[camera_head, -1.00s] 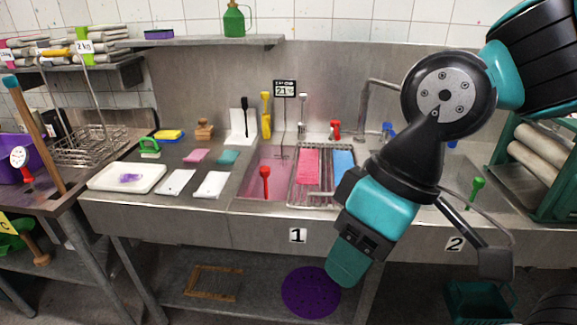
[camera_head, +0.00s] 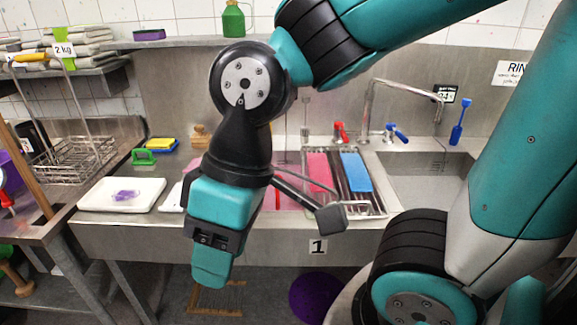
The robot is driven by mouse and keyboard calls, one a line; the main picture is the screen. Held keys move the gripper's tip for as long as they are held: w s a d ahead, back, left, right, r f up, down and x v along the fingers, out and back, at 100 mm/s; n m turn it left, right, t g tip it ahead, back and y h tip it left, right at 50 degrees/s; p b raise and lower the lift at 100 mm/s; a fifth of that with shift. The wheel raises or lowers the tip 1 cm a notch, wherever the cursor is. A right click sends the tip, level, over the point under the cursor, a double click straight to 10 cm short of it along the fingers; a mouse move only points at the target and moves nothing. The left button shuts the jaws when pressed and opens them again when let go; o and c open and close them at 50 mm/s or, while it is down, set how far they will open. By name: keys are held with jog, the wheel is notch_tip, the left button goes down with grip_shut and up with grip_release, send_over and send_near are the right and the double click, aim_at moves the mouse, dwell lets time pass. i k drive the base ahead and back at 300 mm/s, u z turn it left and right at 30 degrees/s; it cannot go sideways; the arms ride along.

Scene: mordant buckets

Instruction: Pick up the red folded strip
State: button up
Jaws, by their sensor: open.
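A red-pink strip (camera_head: 320,172) lies lengthwise on the wire rack over the sink, beside a blue strip (camera_head: 356,172). My gripper (camera_head: 210,272) hangs down in front of the counter's front edge, left of the rack and nearer the camera. It is open, with nothing seen in it, though its fingers are seen nearly edge-on. It touches neither strip.
A white tray (camera_head: 92,198) with a purple piece (camera_head: 125,194) stands on the left counter. A faucet (camera_head: 370,100) rises behind the rack, with an empty basin (camera_head: 425,175) to its right. A shelf (camera_head: 190,42) runs above the counter.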

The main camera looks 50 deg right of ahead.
aim_at(319, 171)
jog(key=z, duration=0.4)
jog(key=i, duration=0.9)
jog(key=z, duration=0.75)
